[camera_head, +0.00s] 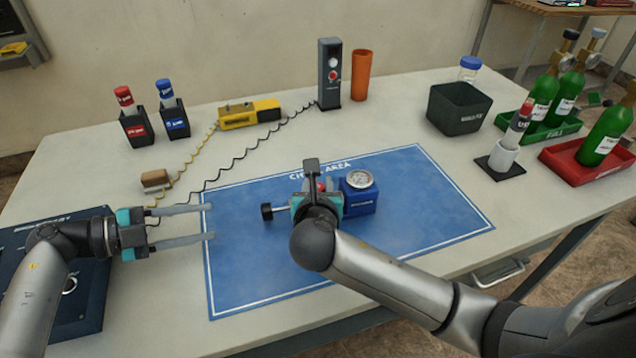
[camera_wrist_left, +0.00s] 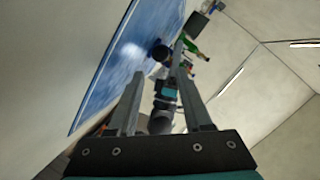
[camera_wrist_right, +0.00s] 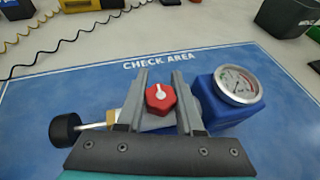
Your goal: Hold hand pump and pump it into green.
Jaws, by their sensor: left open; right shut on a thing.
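The hand pump (camera_head: 361,200) is a blue block on the blue check-area mat (camera_head: 420,235). It has a round gauge (camera_head: 359,179) on top, a red knob (camera_wrist_right: 160,98) and a black plunger handle (camera_head: 267,211) on a thin rod at its left. The gauge also shows in the right wrist view (camera_wrist_right: 237,83); its needle and colours are too small to read. My right gripper (camera_wrist_right: 161,82) is shut on the pump's middle, with the red knob between its fingers. My left gripper (camera_head: 208,222) is open and empty at the mat's left edge, pointing at the plunger handle, apart from it.
Red and blue marker holders (camera_head: 137,129), a yellow device (camera_head: 250,114), a black meter (camera_head: 330,75) and an orange cup (camera_head: 362,75) stand behind the mat. Green bottles (camera_head: 606,137) in trays and a dark bin (camera_head: 459,110) are right. Mat space between left gripper and handle is clear.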

